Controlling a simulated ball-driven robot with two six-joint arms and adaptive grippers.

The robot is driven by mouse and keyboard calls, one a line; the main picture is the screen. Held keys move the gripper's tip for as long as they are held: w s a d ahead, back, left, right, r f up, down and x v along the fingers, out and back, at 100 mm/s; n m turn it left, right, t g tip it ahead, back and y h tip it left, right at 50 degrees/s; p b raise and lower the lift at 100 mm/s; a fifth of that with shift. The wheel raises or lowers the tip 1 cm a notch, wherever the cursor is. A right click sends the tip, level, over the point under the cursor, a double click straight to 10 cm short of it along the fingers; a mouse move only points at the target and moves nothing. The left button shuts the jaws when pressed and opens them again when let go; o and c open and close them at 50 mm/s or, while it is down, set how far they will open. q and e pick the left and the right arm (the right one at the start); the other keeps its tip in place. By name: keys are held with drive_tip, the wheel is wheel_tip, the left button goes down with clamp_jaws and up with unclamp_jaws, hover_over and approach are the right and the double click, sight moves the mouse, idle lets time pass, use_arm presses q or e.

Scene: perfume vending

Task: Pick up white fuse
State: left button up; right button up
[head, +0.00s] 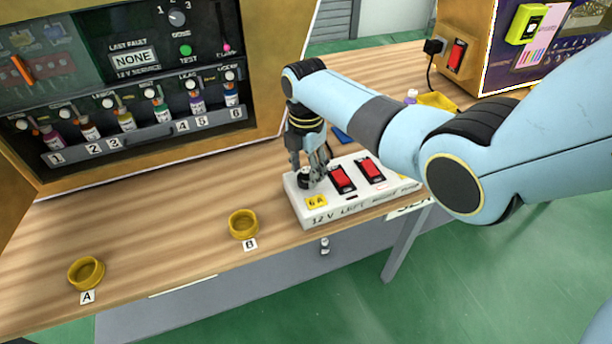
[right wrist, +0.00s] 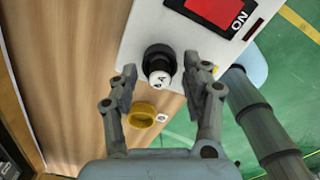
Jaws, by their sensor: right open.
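A white fuse (right wrist: 162,78) shows its round, lettered end in the right wrist view. It sits in a round black holder (right wrist: 158,58) on the white power box (head: 322,205), at the box's left end. In the head view the black holder (head: 304,180) is partly covered by the gripper, and I cannot make out the fuse there. My right gripper (head: 312,178) points down over the holder. In the right wrist view its open fingers (right wrist: 162,82) stand on either side of the fuse, with gaps visible. My left gripper is not in view.
The power box has two red switches (head: 371,170). Yellow rings (head: 243,224) and (head: 86,273) stand by labels B and A on the wooden table (head: 165,225). A vending cabinet (head: 150,165) stands behind. A small dark-and-white object (head: 324,246) shows below the table's front edge.

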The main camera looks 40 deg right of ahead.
clamp_jaws()
drive_tip(key=shift+r, duration=0.15)
